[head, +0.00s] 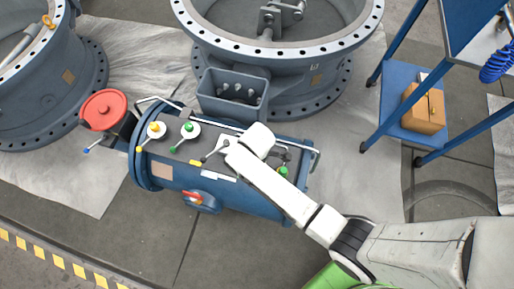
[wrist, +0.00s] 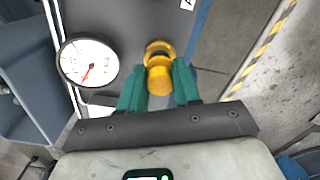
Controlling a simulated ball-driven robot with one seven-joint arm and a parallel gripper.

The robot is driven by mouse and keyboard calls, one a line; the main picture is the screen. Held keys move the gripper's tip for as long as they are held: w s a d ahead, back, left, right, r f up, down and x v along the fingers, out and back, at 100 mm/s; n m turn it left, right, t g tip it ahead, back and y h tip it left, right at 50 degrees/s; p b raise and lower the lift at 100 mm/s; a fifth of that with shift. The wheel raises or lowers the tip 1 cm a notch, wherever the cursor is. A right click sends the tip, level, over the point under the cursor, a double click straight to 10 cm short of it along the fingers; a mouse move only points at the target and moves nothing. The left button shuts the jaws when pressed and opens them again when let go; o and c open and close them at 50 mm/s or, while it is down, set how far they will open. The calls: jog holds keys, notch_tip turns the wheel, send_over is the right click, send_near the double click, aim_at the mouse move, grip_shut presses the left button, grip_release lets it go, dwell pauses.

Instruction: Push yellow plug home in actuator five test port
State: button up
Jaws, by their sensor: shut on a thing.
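In the wrist view the yellow plug (wrist: 159,79) sits between the two green fingers of my gripper (wrist: 158,72), which are shut on it. A yellow ring-like part (wrist: 158,48) shows just beyond it, at the dark top face of the actuator; I cannot tell how deep the plug sits. The test port itself is hidden by the yellow parts. In the head view the blue cylindrical actuator (head: 225,188) lies across the middle, and my white arm reaches over its right part, hiding the gripper and plug. No actuator number is readable.
A white round gauge (wrist: 88,62) stands close left of my gripper. A blue trolley (head: 400,90) stands right. Large valve rings stand behind.

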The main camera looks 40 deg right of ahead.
jog(key=shift+f+b, duration=0.4)
jog(key=shift+f, duration=0.65)
dwell(1.5)
jog(key=o, duration=1.5)
jog(key=shift+o, duration=0.2)
jog(key=shift+r, duration=0.1)
jog(key=shift+r+p, duration=3.7)
jog(key=shift+p, duration=0.25)
